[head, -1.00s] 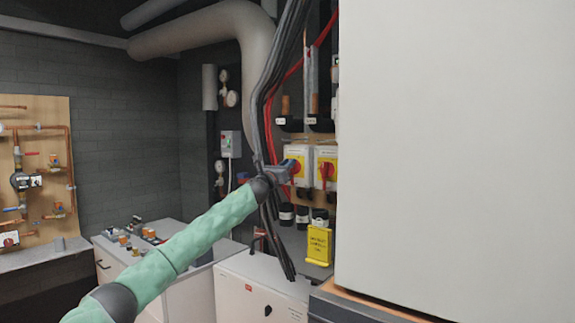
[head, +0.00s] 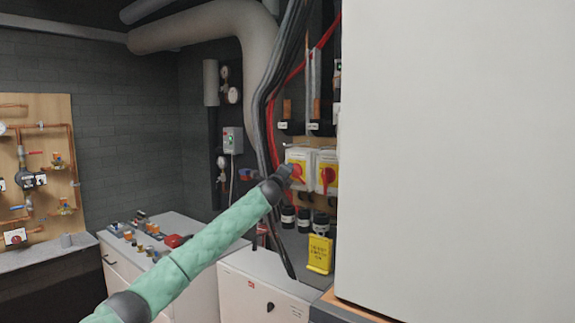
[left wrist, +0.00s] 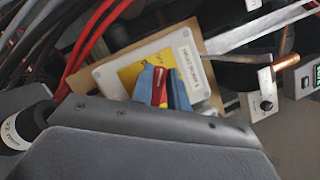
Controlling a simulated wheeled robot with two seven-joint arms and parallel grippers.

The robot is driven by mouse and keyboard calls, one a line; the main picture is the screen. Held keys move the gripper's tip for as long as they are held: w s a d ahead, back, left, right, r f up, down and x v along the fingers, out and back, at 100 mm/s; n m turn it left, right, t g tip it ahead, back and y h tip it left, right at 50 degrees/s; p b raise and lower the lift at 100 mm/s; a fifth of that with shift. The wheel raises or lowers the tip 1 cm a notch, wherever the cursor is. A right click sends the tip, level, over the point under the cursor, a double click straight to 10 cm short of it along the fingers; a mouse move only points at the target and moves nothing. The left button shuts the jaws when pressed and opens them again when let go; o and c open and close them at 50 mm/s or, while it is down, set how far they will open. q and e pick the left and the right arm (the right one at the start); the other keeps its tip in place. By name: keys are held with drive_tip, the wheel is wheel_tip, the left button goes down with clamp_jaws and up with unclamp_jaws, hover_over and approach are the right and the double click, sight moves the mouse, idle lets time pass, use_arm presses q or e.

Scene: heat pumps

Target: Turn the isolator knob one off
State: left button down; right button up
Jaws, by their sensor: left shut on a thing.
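Two white isolator boxes with yellow plates and red knobs hang side by side on the board. My left gripper (head: 286,174) reaches the left isolator (head: 300,155) from the lower left. In the left wrist view its blue fingers (left wrist: 160,87) sit on both sides of the red knob (left wrist: 160,80) and are shut on it. The yellow plate (left wrist: 129,75) and the white box (left wrist: 183,43) show behind. The wrist partly hides this knob in the head view. The right isolator's red knob (head: 327,176) is untouched. My right gripper is not in view.
Dark cables (head: 268,120) hang just left of the isolators. A yellow tag (head: 320,254) hangs below them. A large pale panel (head: 450,150) blocks the right side. A white cabinet (head: 245,290) stands below.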

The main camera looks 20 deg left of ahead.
use_arm(q)
drive_tip(key=shift+a+f+n+g+y+p, duration=0.2)
drive_tip(key=shift+n+g+p, duration=0.35)
drive_tip(key=shift+n, duration=0.7)
drive_tip(key=shift+d+f+n+g+y+p, duration=0.1)
drive_tip(key=shift+n+g+y+p, duration=0.35)
drive_tip(key=shift+n, duration=0.85)
drive_tip(key=shift+a+f+n+g+y+p, duration=0.1)
drive_tip(key=shift+n+g+p, duration=0.2)
drive_tip(key=shift+n+p, duration=0.7)
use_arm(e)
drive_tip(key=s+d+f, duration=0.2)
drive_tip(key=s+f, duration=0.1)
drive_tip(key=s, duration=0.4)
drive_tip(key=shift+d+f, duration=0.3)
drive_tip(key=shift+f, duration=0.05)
use_arm(q)
drive_tip(key=shift+w+n, duration=0.1)
drive_tip(key=shift+n, duration=0.15)
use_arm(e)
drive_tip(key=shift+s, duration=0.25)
use_arm(q)
drive_tip(key=c, duration=1.4)
unclamp_jaws()
drive_tip(key=shift+o, duration=0.2)
drive_tip(key=shift+f, duration=0.1)
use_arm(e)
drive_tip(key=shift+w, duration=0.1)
